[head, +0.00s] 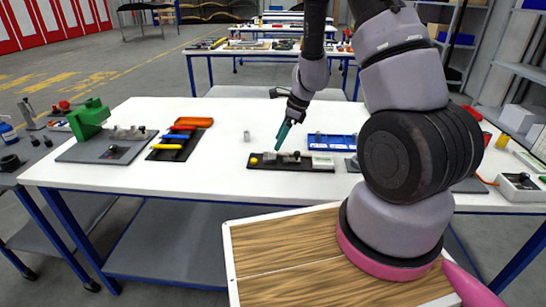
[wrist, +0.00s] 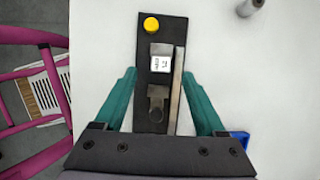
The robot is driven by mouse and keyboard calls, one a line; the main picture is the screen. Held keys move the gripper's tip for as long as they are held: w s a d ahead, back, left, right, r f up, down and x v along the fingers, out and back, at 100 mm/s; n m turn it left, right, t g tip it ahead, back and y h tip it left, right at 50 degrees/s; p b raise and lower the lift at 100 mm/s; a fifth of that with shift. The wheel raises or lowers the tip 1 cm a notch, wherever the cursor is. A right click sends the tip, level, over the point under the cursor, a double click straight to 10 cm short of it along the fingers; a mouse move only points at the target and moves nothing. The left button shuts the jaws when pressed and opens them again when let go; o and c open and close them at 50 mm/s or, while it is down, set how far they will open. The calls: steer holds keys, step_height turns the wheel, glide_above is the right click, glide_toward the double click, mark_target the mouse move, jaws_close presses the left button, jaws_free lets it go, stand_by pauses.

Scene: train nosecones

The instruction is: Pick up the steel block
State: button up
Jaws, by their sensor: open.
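A small grey steel block (wrist: 160,64) with a white marked top sits on a black board (wrist: 150,121) in the wrist view. A yellow button (wrist: 151,25) is beyond it, a darker metal piece (wrist: 157,98) is nearer, and a steel strip (wrist: 178,90) runs along its right side. In the head view the board (head: 317,168) lies at the table's near edge. My gripper (wrist: 159,73) is open, with its teal fingers on either side of the block, apart from it. In the head view my gripper (head: 283,136) points down above the board; it holds nothing.
A blue tray (head: 331,142) lies just behind the board. A small grey cylinder (head: 246,135) stands to the left. A black tray with coloured bars (head: 177,143) and a green machine (head: 90,119) are further left. The white table between them is clear.

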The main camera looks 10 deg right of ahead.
mark_target(272, 151)
steer(key=x, duration=0.4)
steer(key=shift+w+a+f, duration=0.1)
steer(key=shift+f, duration=0.1)
jaws_close()
steer(key=shift+r, duration=0.15)
